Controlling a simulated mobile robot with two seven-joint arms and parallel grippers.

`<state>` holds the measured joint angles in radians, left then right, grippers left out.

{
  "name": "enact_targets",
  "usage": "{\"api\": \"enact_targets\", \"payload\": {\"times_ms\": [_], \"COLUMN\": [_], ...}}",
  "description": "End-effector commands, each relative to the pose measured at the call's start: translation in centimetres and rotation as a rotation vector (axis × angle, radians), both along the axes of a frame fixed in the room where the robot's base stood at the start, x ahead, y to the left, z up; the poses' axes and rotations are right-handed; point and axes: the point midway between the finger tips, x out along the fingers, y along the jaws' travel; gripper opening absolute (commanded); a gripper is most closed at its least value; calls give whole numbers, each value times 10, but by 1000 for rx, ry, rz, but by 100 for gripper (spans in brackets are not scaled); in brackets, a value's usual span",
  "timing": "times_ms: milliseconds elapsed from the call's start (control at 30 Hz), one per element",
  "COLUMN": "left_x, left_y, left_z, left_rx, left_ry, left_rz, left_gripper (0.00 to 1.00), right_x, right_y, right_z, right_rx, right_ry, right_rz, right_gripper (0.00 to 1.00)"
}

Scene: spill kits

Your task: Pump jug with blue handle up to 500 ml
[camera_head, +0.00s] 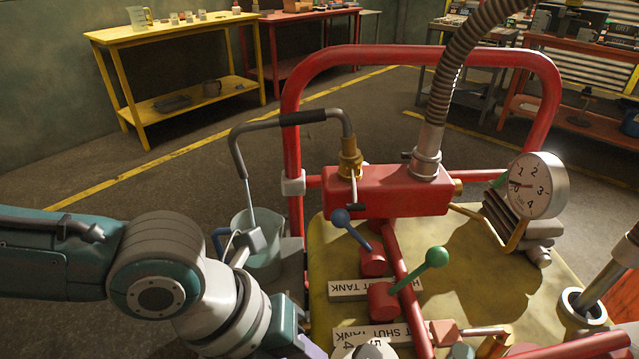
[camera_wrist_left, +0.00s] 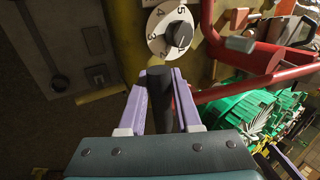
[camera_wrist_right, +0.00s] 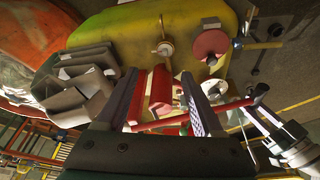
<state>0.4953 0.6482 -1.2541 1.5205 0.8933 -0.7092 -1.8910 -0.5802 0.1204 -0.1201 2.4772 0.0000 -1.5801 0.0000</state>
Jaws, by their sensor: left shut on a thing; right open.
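The pale jug (camera_head: 262,258) stands left of the red cart frame, with its blue handle (camera_head: 219,240) on its left side. A bent pipe (camera_head: 240,160) with a black sleeve runs from a brass fitting down to the jug. I cannot read its liquid level. My left arm passes in front of the jug's lower part. My left gripper (camera_wrist_left: 170,100) has its purple fingers shut on a dark rod-like handle (camera_wrist_left: 186,108), below a numbered dial (camera_wrist_left: 172,30). My right gripper (camera_wrist_right: 163,105) is open, with a red grip (camera_wrist_right: 160,88) between its fingers; contact is unclear.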

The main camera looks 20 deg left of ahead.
Motion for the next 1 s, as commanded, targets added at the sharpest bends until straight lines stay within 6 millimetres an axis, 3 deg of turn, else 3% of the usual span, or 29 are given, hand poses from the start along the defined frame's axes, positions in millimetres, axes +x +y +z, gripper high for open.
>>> {"api": "enact_targets", "payload": {"times_ms": [233, 600, 1000], "left_x": [1, -1, -1], "left_y": [-4, 0, 0], "left_z": [7, 42, 44], "left_rx": [-8, 88, 100], "left_ry": [-3, 41, 47], "left_rz": [-3, -4, -2], "left_gripper": [0, 0, 0], "right_x": [0, 1, 1], "right_y": [0, 0, 0], "right_z": [5, 50, 52], "right_rx": [0, 1, 1], "right_ry": [-2, -4, -4], "right_rz": [0, -1, -1], "right_gripper": [68, 68, 68]}}
